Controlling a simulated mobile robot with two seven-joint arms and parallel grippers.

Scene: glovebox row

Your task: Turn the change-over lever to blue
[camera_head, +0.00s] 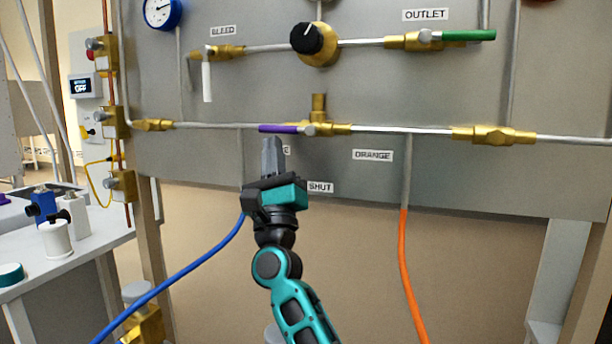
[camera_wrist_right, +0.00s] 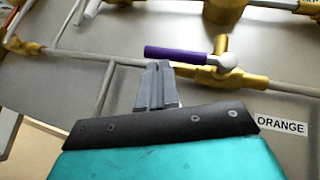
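The change-over lever has a purple handle (camera_head: 279,128) and points left from its pivot on a brass three-way valve (camera_head: 319,105). It also shows in the right wrist view as a purple handle (camera_wrist_right: 178,53), lying nearly level. My right gripper (camera_head: 271,145) points up at the panel just below the handle. In the right wrist view its fingers (camera_wrist_right: 157,68) are together, with nothing seen between them. Their tips are close under the handle; I cannot tell whether they touch it. My left gripper is not in view.
A blue hose (camera_head: 175,275) and an orange hose (camera_head: 408,265) hang below. A black knob (camera_head: 307,38) and green lever (camera_head: 468,35) are above.

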